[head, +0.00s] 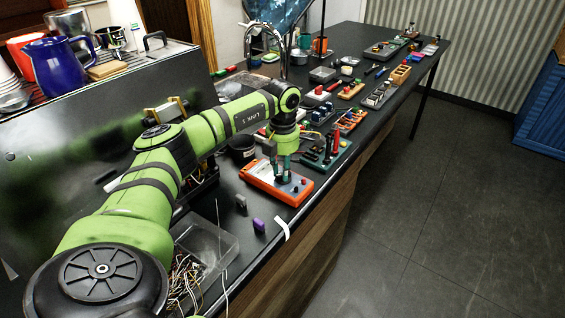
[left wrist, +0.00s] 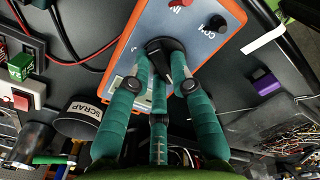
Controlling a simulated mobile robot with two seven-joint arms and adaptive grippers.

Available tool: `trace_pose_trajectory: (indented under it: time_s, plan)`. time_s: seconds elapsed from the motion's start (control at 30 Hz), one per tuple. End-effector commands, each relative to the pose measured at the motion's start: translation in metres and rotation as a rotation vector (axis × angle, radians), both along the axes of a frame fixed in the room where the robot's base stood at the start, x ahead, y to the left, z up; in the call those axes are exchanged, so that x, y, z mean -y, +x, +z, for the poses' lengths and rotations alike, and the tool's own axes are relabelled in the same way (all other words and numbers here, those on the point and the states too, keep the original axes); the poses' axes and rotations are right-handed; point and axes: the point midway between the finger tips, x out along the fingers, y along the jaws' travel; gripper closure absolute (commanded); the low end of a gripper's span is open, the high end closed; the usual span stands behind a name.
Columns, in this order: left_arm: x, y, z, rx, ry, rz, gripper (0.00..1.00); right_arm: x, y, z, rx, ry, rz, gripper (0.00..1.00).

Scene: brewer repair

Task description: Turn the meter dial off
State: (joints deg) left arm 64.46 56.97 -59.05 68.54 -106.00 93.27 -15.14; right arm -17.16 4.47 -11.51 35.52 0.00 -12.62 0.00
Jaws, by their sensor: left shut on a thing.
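The meter (head: 262,172) is an orange-edged box with a pale face, lying flat near the front edge of the black bench; it also shows in the left wrist view (left wrist: 208,36). Its black dial (left wrist: 165,48) sits on the face, partly hidden by my fingers. My left gripper (head: 281,176) points down over the meter; its teal fingers (left wrist: 163,78) are closed around the dial. Which way the dial points cannot be told. A red jack and a black jack marked COM show on the meter's face. My right gripper is not in view.
A black cup marked SCRAP (left wrist: 84,117) stands beside the meter. A purple block (head: 259,225) and a clear tray of wires (head: 205,245) lie nearer me. Several boards and parts fill the bench beyond.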

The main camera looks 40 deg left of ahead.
Motion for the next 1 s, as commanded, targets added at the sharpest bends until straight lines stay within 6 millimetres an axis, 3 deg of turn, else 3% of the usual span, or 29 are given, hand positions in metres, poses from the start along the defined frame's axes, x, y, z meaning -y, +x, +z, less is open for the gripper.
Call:
trace_pose_trajectory:
  time_s: [0.03,0.07,0.1,0.53,1.0]
  plan:
    - [0.000,0.000,0.001,0.001,0.000,0.000,1.00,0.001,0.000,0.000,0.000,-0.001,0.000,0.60]
    - [0.000,0.000,0.001,0.001,0.000,0.000,0.66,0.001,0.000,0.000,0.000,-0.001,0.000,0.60]
    - [0.000,0.000,0.000,0.001,0.000,0.000,0.53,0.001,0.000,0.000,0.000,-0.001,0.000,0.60]
    - [0.000,0.001,0.008,0.002,0.000,0.000,0.53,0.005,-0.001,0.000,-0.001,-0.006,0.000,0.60]
    - [0.001,0.001,0.098,0.004,-0.001,-0.001,0.53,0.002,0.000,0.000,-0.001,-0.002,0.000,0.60]
